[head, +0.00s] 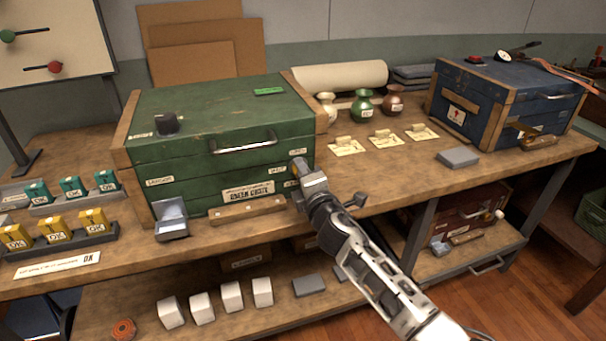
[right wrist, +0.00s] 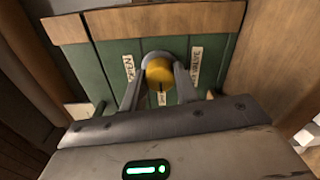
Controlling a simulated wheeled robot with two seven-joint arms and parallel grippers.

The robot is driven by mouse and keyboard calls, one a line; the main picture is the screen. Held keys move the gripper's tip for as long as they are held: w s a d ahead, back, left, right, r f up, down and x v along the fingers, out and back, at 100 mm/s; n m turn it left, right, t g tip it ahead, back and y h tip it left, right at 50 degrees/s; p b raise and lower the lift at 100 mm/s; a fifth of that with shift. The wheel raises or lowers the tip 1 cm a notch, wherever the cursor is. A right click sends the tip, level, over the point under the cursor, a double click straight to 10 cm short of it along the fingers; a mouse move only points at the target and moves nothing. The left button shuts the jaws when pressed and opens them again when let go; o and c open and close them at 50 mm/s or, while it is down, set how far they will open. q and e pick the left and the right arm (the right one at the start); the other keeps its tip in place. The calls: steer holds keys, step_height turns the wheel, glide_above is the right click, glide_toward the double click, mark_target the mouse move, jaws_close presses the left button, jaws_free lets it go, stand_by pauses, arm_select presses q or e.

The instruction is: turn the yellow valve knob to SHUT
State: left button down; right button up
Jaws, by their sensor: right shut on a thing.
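The yellow valve knob (right wrist: 160,73) sits on the green front of the green crate (head: 220,185). In the right wrist view it has a dark line on its lower part, pointing down in the picture. A pale label reading OPEN (right wrist: 128,68) is to its left, and another pale label (right wrist: 196,66), hard to read, is to its right. My right gripper (right wrist: 160,84) is shut on the knob, one finger on each side. In the head view the right gripper (head: 299,168) is at the crate's right front edge and largely hides the knob. My left gripper is out of view.
The crate stands on a wooden workbench (head: 350,200). A grey open box (head: 172,218) and a wooden strip (head: 246,210) are at its front. Yellow cards (head: 386,139), small vases (head: 363,107) and a blue crate (head: 500,100) stand to the right.

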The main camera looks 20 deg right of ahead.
steer(key=o, duration=1)
steer(key=shift+c, duration=0.2)
steer(key=shift+s, duration=0.1)
steer(key=s, duration=1.5)
steer(key=shift+s+d+r, duration=0.15)
steer(key=shift+s+d, duration=0.1)
steer(key=shift+s, duration=0.15)
steer(key=s+a+f+m+g+y, duration=0.2)
steer(key=s+a+f+m+g, duration=0.2)
steer(key=s+f+m, duration=1.2)
steer(key=s+m+g, duration=0.1)
steer(key=m+g, duration=0.1)
steer(key=g, duration=0.1)
steer(key=shift+s+a+y, duration=0.2)
steer(key=shift+s+y, duration=0.1)
